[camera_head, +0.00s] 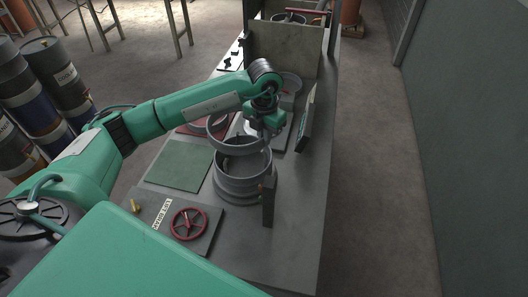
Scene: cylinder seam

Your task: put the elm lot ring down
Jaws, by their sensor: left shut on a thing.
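My left gripper (264,125) is shut on a grey ring (240,149), which I take to be the elm lot ring; no name on it is readable. The ring is tilted and held just above a grey open-topped cylinder (243,187) on the bench. From this angle I cannot tell whether the ring touches the cylinder's rim. The gripper's fingers are partly hidden by the wrist. My right gripper is not in view.
A bare green mat (178,166) lies left of the cylinder. A red mat (190,131) behind it is partly covered by my arm. A plate with a red handwheel (188,224) lies in front. Upright panels stand right (306,120) and behind (283,50).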

